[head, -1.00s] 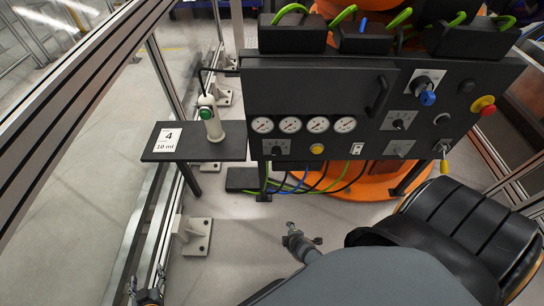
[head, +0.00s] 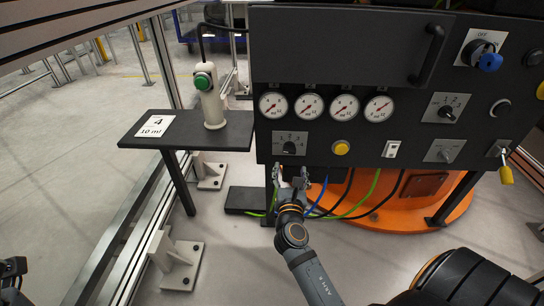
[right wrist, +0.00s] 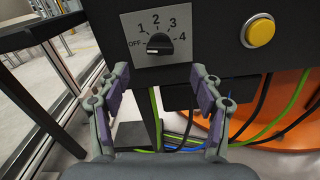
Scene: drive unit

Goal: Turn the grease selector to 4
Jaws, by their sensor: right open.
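The grease selector (head: 290,145) is a black knob on a light square plate, low on the left of the dark panel. In the right wrist view the knob (right wrist: 160,44) sits among the marks OFF, 1, 2, 3 and 4. Its white mark is at the left, on the OFF side. My right gripper (head: 290,177) is open and empty, just below and in front of the selector. Its two fingers (right wrist: 160,78) stand apart below the plate, not touching the knob. Part of my left arm's end (head: 13,268) shows at the left edge; its jaws cannot be made out.
A card reading 4, 10 ml (head: 155,126) lies on the black shelf (head: 222,138), beside a white handle with a green button (head: 205,95). Gauges (head: 308,106) sit above the selector and a yellow button (head: 341,148) to its right. Cables hang below the panel.

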